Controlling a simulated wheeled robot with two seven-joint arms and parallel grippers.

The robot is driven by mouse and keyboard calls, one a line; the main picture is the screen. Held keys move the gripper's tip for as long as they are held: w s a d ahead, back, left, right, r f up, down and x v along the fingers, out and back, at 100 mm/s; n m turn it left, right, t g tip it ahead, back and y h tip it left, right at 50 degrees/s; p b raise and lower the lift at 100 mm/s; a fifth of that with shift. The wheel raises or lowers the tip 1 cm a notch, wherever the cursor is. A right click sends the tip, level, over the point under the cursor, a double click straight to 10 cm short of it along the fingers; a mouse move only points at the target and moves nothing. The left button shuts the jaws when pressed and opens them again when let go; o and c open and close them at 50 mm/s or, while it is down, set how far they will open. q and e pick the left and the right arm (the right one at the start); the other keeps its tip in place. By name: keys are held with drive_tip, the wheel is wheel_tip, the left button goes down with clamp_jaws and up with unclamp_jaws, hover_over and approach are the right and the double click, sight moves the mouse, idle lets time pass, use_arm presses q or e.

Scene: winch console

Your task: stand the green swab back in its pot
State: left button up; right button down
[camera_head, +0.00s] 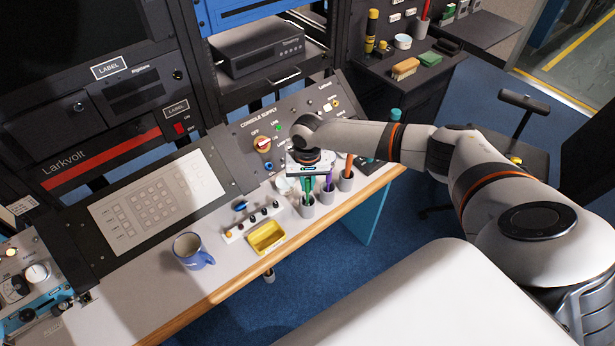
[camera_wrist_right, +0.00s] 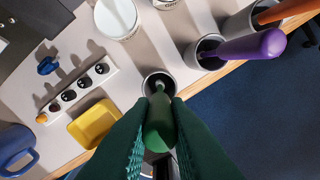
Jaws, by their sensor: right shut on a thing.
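My right gripper (camera_head: 309,172) points down over the desk, shut on the green swab (camera_wrist_right: 160,125). The green handle is between the fingers in the right wrist view, and its thin far end lines up with the mouth of a grey pot (camera_wrist_right: 152,84). In the head view the green swab (camera_head: 308,184) is roughly upright just above or in that pot (camera_head: 307,208); I cannot tell how far its end is inside. My left gripper is not in view.
A purple swab (camera_wrist_right: 250,47) and an orange one (camera_wrist_right: 285,12) stand in neighbouring pots, close on the right. A yellow tray (camera_head: 266,238), a knob strip (camera_head: 252,224) and a blue mug (camera_head: 191,250) lie to the left. The desk's front edge is near.

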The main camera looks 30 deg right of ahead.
drive_tip(key=shift+f, duration=0.15)
drive_tip(key=shift+f, duration=0.85)
idle(0.3)
drive_tip(key=c, duration=1.3)
unclamp_jaws()
wheel_tip(320, 180, up, 8)
drive_tip(key=p, duration=0.8)
drive_tip(key=shift+r, duration=1)
